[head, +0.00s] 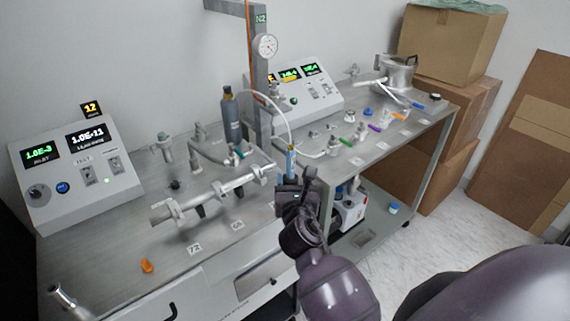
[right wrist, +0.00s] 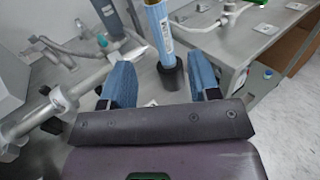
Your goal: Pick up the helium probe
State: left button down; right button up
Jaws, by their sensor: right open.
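The helium probe (head: 290,158) is a slim blue cylinder with a pale label, upright near the front edge of the bench, with a white hose arching near its top. In the right wrist view the probe (right wrist: 158,28) rises from a black round base (right wrist: 170,76). My right gripper (head: 291,188) is in front of and below the probe in the head view. In the right wrist view its blue fingers (right wrist: 160,78) are spread wide, with the probe beyond and between them and nothing held. Its gap to the probe is hard to judge. My left gripper is not in view.
A metal pipe assembly (head: 210,195) lies on the bench left of the probe. A grey bottle (head: 231,115) and a post with a gauge (head: 267,46) stand behind. A control box (head: 75,165) is at left, cardboard boxes (head: 450,45) at right. An orange piece (head: 147,265) lies at front left.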

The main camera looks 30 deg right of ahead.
aim_at(291, 164)
jog(key=shift+n, duration=0.3)
jog(key=x, duration=0.5)
jog(key=shift+w+d, duration=0.1)
jog(key=shift+w, duration=0.1)
jog(key=w+d, duration=0.1)
jog(key=w, duration=0.1)
jog(key=w+d+f, duration=0.1)
jog(key=w, duration=0.1)
jog(key=shift+d+b, duration=0.15)
jog(key=shift+b, duration=0.15)
jog(key=shift+w+d, duration=0.2)
jog(key=shift+w, duration=0.05)
jog(key=c, duration=1)
jog(key=shift+c, duration=0.2)
jog(key=shift+r, duration=0.15)
